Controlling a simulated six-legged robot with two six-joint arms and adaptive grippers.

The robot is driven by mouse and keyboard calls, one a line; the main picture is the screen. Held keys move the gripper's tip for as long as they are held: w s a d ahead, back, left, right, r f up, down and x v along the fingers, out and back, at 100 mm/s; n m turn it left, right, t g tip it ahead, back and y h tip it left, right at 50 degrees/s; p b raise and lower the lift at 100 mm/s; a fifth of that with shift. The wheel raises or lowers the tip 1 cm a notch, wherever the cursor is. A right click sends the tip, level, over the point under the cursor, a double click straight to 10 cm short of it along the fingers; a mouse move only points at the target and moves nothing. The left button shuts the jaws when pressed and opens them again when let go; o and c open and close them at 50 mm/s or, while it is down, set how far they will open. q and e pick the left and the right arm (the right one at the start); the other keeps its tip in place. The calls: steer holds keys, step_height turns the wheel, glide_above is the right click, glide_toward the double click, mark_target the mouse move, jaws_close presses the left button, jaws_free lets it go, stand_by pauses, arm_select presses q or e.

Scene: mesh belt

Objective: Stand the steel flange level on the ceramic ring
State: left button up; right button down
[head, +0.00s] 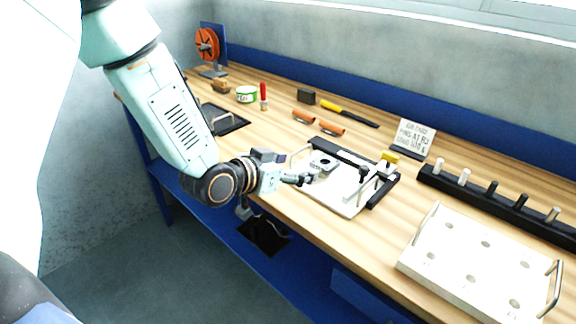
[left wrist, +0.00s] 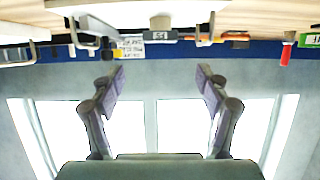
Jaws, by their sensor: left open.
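A grey round part with a dark centre, which looks like the steel flange (head: 322,162), sits on a white plate (head: 338,199) in the head view. I cannot clearly make out a separate ceramic ring; one may be hidden under the grey part. My left gripper (head: 307,180) is just in front of and left of this part, low over the plate's near-left edge, apart from it as far as I can tell. In the left wrist view, which is upside down, its two fingers (left wrist: 160,90) are spread with nothing between them. My right gripper is not in view.
Black bars and metal handles edge the white plate. A white board with holes (head: 468,262) and a black rack of pegs (head: 492,202) lie to the right. Behind are orange-handled tools (head: 331,130), a sign (head: 414,138) and a green-white tin (head: 247,94). Bare wood lies in front.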

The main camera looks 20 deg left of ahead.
arm_select(q)
steer(key=shift+v, duration=1.1)
